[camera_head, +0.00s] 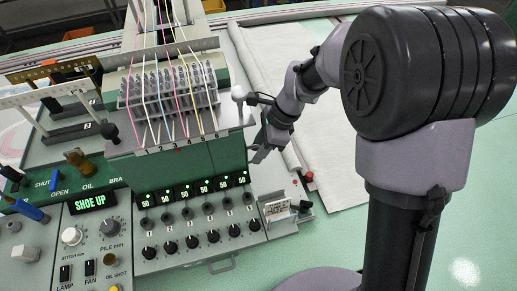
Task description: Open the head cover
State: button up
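The tufting head (176,85) stands at the upper left of the centre, with coloured threads running down over its rows of metal parts. A grey and green housing (222,150) lies below the threads; I cannot tell for sure which panel is the head cover. A black ball knob (109,131) sticks out at its left and a white ball knob (238,92) at its right. My gripper (262,152) is just right of the housing, below the white knob. No object shows in it. Its fingers are small and dark, so their opening is unclear, as is any contact with the housing.
Below the head is a panel of dials (192,242) with green displays reading 50. A control panel (95,245) with a SHOE UP display and levers is at the lower left. A small tag block (277,209) and a red button (309,176) lie right of the dials. Pale cloth (300,60) lies behind my arm.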

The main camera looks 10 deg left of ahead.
grip_shut()
dwell(1.2)
